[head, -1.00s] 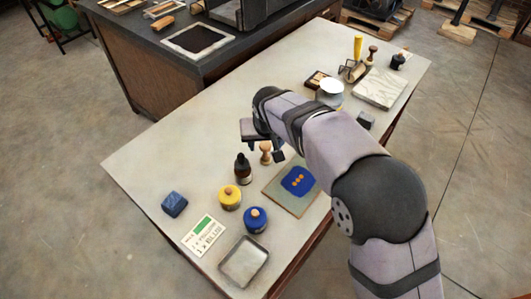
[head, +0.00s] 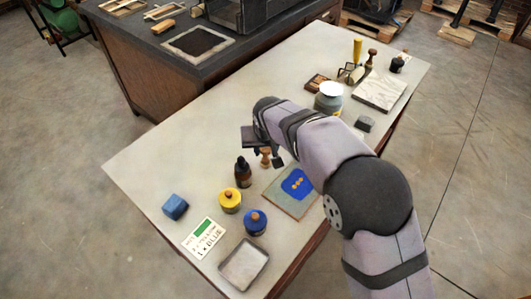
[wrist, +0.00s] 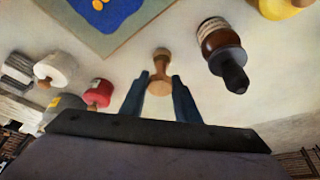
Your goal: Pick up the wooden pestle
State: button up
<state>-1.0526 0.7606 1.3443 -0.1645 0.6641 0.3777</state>
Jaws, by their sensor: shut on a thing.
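The wooden pestle (head: 265,157) is light brown with a narrow waist and stands upright in the head view, beside the dark dropper bottle (head: 242,172). My gripper (head: 271,159) is down around it, partly hidden by its own body. In the wrist view the pestle (wrist: 160,72) sits between the two fingers of my gripper (wrist: 159,84), which are shut on it just around its near, rounded end. Its far end appears close to the table; I cannot tell whether it touches.
The dropper bottle (wrist: 220,47) stands close beside the fingers. The green board with blue paint (head: 284,205) lies close by. Yellow (head: 230,202) and blue (head: 255,224) jars, a metal tray (head: 243,265) and a blue block (head: 175,207) are nearer.

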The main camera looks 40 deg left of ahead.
notch_tip(320, 180, up, 10)
jog(key=shift+r+b, duration=0.1)
jog(key=shift+b, duration=0.5)
jog(key=shift+w+d, duration=0.1)
jog(key=shift+w, duration=0.1)
jog(key=w+d+r+m+b, duration=0.25)
jog(key=w+d+r, duration=0.4)
jog(key=d, duration=0.45)
jog(key=s+d+f+n+g+y, duration=0.1)
jog(key=s+d+f+n+g, duration=0.1)
jog(key=s+f+n, duration=0.5)
jog(key=shift+s+d+n+g+p, duration=0.3)
jog(key=shift+s+n+g, duration=0.3)
jog(key=shift+s+n, duration=1.25)
jog(key=shift+w+n, duration=0.4)
jog(key=shift+f, duration=0.15)
